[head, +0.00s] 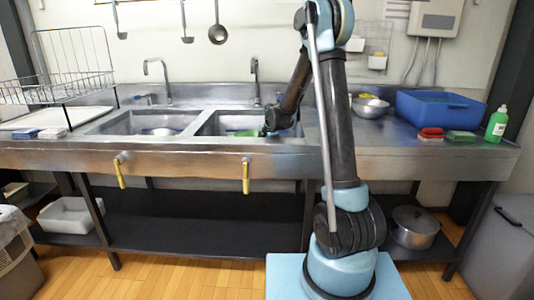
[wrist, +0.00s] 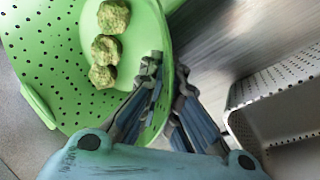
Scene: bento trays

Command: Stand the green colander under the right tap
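The green colander (head: 243,133) sits low in the right sink basin, partly hidden by the basin's front edge. In the wrist view the colander (wrist: 50,70) fills the left side, with 3 green-brown lumps (wrist: 103,48) lying in it. The right tap (head: 255,72) rises behind the right basin, with the colander in front of it. My gripper (head: 268,130) reaches down into this basin at the colander's right side. In the wrist view its fingers (wrist: 168,68) lie on either side of the colander's rim and look closed on it. The fingertip contact is partly hidden.
A perforated grey metal container (wrist: 275,110) stands right of my gripper in the wrist view. The left basin (head: 150,122) holds a pale item. On the right counter are a metal bowl (head: 370,106), a blue tub (head: 440,107) and a green bottle (head: 496,124).

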